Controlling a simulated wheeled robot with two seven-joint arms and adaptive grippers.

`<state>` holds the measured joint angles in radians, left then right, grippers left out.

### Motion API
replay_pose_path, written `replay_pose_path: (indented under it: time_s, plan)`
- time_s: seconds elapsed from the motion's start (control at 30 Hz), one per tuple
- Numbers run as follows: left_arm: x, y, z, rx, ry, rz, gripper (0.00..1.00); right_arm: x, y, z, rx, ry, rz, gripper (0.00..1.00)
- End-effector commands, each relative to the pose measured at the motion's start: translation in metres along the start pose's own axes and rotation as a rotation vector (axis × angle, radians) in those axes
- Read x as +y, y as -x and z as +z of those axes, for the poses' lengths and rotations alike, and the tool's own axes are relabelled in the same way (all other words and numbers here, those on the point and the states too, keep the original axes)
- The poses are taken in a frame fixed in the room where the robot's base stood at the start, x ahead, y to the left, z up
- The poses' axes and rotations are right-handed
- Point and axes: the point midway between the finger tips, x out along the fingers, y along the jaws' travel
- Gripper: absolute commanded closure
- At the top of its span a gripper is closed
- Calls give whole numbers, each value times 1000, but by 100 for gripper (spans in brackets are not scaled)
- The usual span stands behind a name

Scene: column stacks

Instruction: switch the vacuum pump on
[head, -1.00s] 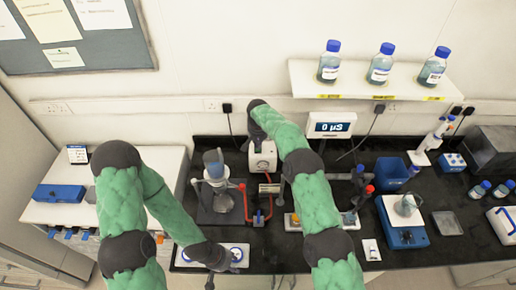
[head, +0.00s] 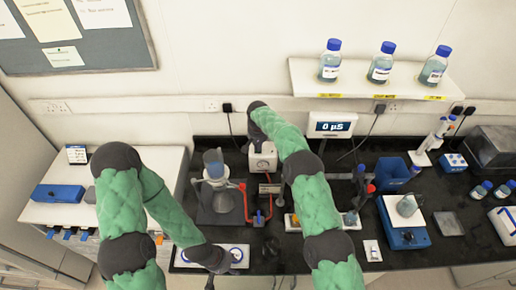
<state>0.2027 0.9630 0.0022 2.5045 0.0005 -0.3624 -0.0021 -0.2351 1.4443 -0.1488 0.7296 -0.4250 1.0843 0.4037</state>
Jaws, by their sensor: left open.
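The vacuum pump (head: 262,158), a small white box with a round dial on its front, stands at the back of the black bench, left of my right forearm. Its switch is too small to make out. A red tube runs near it, beside the filter flask (head: 215,172). My left gripper (head: 209,282) is open at the bottom edge of the head view, in front of the bench and well short of the pump. My right arm reaches up past the pump's right side; its gripper cannot be made out clearly.
The filter flask stands left of the pump. A white tray with round pieces (head: 240,256) lies at the bench's front edge. Bottles (head: 381,62) stand on the shelf.

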Motion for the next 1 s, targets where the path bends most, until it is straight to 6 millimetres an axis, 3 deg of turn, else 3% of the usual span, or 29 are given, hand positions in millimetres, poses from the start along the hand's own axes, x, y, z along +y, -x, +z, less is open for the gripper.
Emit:
replay_pose_path:
  time_s: [0.27, 1.0]
  plan:
    - [0, -2, 0, 0, -1, 0, 60, 0, 1, 0, 1, 0, 0, 100]
    - [4, 12, 0, 1, -1, 0, 60, 0, 50, -8, 0, 1, 0, 100]
